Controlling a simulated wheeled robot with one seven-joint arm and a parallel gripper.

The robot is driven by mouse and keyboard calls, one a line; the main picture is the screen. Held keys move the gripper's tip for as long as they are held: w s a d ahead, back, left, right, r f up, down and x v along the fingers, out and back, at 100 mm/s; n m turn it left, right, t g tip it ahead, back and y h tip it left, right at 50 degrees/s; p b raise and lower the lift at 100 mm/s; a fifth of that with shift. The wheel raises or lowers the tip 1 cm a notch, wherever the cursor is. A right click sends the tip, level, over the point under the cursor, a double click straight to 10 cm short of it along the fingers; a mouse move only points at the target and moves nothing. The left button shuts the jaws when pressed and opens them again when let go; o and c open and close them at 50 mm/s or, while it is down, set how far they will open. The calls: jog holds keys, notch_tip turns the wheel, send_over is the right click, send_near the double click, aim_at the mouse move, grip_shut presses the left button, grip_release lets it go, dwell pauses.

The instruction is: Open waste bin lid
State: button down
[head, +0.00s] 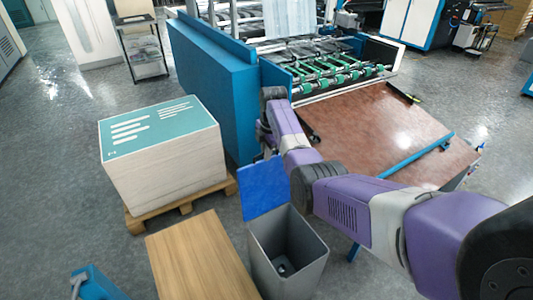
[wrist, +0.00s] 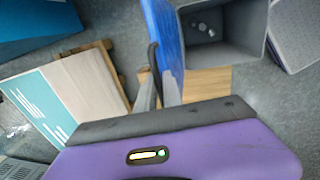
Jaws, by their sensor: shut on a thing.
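The grey waste bin (head: 290,255) stands on the floor at the bottom centre of the head view, with its inside open to view. Its blue lid (head: 265,186) is raised, standing steeply up at the bin's far edge. In the wrist view the lid (wrist: 169,35) shows nearly edge-on beside the open bin (wrist: 240,45), with small items at the bottom. My gripper (wrist: 158,92) is shut on the lid's dark handle (wrist: 153,60), on the side facing away from the bin's opening. In the head view my gripper is mostly hidden behind the lid and my arm.
A pallet of stacked sheets (head: 165,165) stands left of the bin. A wooden-topped surface (head: 200,258) is close beside it. The blue machine (head: 215,85) with a brown board (head: 375,125) rises behind my arm. Grey floor is free at the far left.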

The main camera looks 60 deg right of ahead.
jog(key=shift+s+a+f, duration=0.1)
jog(key=shift+a+f, duration=0.05)
jog(key=shift+f, duration=0.2)
jog(key=c, duration=1.5)
grip_release()
jog(key=shift+f, duration=0.1)
jog(key=shift+c, duration=0.2)
notch_tip(320, 180, up, 9)
jog(key=shift+s+a+f, duration=0.15)
jog(key=shift+s+a, duration=0.05)
jog(key=shift+s, duration=0.25)
